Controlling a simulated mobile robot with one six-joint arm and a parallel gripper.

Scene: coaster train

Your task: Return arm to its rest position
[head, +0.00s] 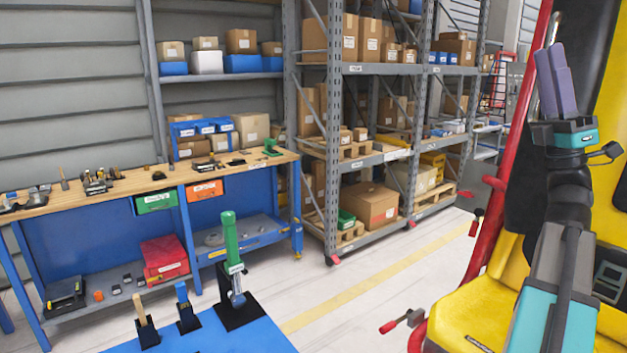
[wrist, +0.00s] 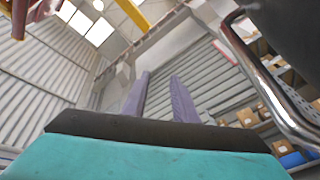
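My gripper (head: 551,50) is raised at the right of the head view, with its two purple fingers pointing up. In the wrist view my gripper (wrist: 159,75) shows both fingers apart with nothing between them. It is open and empty. My teal and grey arm rises from the lower right, in front of a yellow seat (head: 480,308) with a red frame (head: 490,225).
A blue surface (head: 225,335) at the bottom holds a green-handled tool (head: 230,240) and smaller tools in black holders. A workbench (head: 120,185) stands left, and shelving with boxes (head: 375,205) behind. A metal bar (wrist: 268,85) is close in the wrist view.

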